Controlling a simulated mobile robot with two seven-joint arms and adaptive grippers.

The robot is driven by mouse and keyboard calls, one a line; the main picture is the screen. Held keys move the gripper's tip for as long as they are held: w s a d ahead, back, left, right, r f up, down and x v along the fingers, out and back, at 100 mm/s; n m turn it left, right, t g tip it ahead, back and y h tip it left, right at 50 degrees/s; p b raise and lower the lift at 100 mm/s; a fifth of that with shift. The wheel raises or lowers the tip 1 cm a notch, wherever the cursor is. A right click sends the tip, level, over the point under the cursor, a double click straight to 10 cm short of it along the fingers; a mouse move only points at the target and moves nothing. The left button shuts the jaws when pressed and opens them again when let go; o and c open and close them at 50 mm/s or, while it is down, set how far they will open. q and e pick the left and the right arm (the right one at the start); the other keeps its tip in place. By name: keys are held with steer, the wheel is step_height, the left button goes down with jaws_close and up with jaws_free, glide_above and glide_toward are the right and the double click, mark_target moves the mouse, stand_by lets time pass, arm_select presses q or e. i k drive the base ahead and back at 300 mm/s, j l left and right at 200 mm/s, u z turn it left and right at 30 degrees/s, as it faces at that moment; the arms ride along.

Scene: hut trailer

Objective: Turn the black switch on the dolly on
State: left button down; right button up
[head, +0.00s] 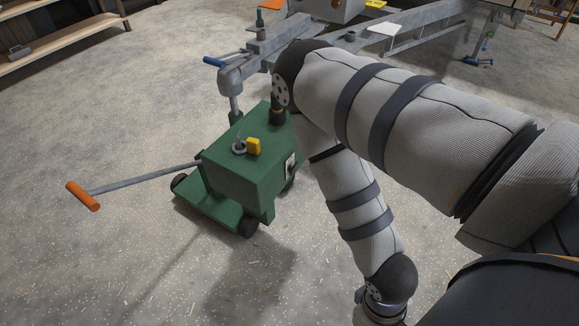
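The green dolly (240,180) stands on the floor at the left of centre, with a long grey bar ending in an orange handle (83,196). My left gripper is out of view.
A grey metal trailer frame (395,22) with a blue-handled jack (214,62) stands behind the dolly. A wooden shelf (65,38) is at the upper left. The speckled floor (110,130) is open left of and in front of the dolly.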

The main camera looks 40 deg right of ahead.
mark_target(292, 169)
steer(key=z, duration=1.2)
